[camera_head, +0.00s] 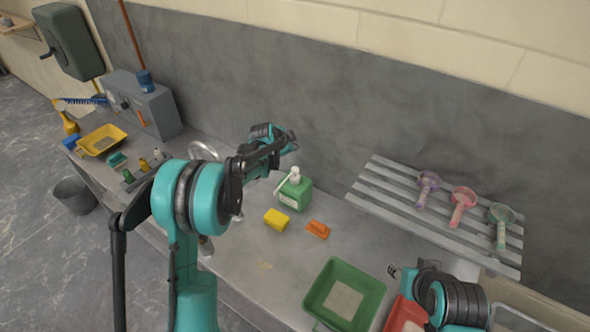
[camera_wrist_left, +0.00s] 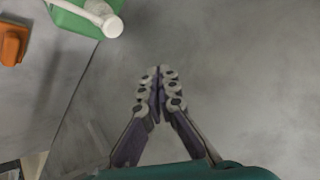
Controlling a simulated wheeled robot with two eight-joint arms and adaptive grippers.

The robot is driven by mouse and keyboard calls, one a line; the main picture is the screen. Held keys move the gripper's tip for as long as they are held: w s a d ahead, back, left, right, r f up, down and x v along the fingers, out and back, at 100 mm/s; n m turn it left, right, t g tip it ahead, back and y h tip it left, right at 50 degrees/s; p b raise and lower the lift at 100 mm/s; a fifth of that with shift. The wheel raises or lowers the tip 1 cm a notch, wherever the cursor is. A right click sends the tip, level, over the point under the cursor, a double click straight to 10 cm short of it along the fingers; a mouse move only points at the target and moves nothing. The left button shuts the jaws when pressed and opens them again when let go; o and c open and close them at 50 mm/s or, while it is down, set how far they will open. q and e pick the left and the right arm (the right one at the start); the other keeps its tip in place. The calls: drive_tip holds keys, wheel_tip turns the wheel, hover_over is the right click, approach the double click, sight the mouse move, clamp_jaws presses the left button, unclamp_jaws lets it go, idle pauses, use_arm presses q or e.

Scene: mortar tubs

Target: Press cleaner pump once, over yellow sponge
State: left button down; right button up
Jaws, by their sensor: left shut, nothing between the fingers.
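The cleaner bottle (camera_head: 295,194) is green with a white pump head (camera_head: 295,174) and stands upright on the grey bench. The yellow sponge (camera_head: 277,219) lies just in front of it, to the lower left. My left gripper (camera_head: 291,141) is above and behind the bottle, clear of the pump. In the left wrist view its fingers (camera_wrist_left: 158,74) meet at the tips with nothing between them. The bottle (camera_wrist_left: 72,14) and white pump (camera_wrist_left: 110,24) show there at the top left, partly cut off. My right gripper (camera_head: 394,270) is low at the right, small and partly hidden.
An orange block (camera_head: 318,229) lies right of the sponge. A green tub (camera_head: 318,299) and a red tub (camera_head: 398,309) stand at the front right. A slatted rack (camera_head: 385,205) holds purple, pink and green scoops.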

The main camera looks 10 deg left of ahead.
sight(296, 167)
use_arm(q)
drive_tip(key=shift+f+b, duration=2.35)
drive_tip(key=shift+f, duration=1.6)
drive_tip(key=shift+f+b, duration=0.45)
drive_tip(key=shift+b, duration=0.05)
drive_tip(key=shift+f+b, duration=0.75)
drive_tip(key=shift+f, duration=0.15)
drive_tip(key=shift+r, duration=0.1)
drive_tip(key=shift+r+p, duration=0.7)
drive_tip(key=shift+r, duration=0.55)
drive_tip(key=shift+w, duration=0.1)
